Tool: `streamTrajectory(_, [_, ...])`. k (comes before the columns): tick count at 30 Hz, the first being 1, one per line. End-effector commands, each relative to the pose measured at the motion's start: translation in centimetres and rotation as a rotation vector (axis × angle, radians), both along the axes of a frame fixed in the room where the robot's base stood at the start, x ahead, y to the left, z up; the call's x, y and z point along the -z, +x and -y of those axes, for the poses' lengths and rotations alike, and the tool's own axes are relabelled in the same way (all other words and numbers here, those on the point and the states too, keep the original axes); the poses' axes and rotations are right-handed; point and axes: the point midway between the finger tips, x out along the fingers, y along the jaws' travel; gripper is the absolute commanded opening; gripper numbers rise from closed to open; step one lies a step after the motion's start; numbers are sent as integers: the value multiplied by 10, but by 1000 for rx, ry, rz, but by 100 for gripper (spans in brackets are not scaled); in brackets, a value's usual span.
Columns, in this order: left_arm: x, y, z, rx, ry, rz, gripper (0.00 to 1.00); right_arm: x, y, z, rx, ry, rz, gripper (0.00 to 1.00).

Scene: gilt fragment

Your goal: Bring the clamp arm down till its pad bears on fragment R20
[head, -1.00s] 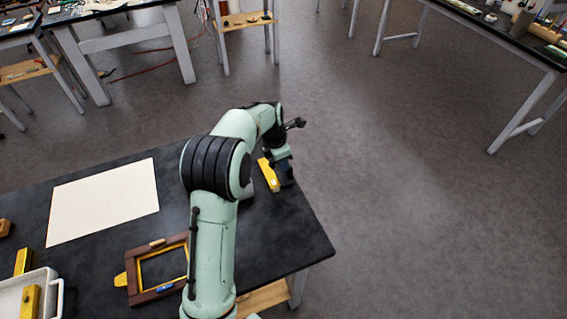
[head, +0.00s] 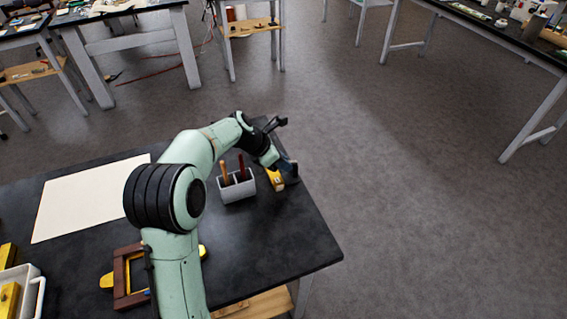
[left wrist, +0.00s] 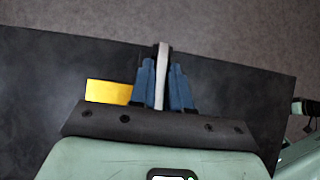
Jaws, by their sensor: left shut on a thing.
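My left gripper (head: 287,170) is low over the far right corner of the black table. In the left wrist view its two blue fingers (left wrist: 162,88) are shut on a pale, narrow upright bar (left wrist: 163,62), which looks like the clamp arm. A yellow piece (head: 275,181) lies beside the gripper, partly covered by it. It also shows left of the fingers in the left wrist view (left wrist: 108,92). I cannot make out the clamp's pad or fragment R20, nor whether they touch. My right gripper is not in view.
A grey holder (head: 238,191) with upright handles stands left of the gripper. A brown frame (head: 121,283) and a white tray (head: 36,288) are nearer, and a pale sheet (head: 85,195) lies at left. The table's right part (head: 285,235) is clear.

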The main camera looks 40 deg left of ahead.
Motion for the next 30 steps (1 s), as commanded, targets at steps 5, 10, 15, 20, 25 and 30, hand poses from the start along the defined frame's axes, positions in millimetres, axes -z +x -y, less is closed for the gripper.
streamTrajectory(5, [-1,0,-1,-3,2,1,0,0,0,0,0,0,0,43])
streamTrajectory(10, [-1,0,-1,-3,2,0,38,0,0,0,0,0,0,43])
streamTrajectory(15, [0,0,-1,-1,1,-1,38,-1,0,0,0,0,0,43])
streamTrajectory(20, [-4,0,0,-1,1,-1,38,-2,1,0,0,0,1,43])
streamTrajectory(25, [-29,1,-1,1,2,5,38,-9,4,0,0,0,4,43])
streamTrajectory(30, [-71,1,-1,0,3,6,38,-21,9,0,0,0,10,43])
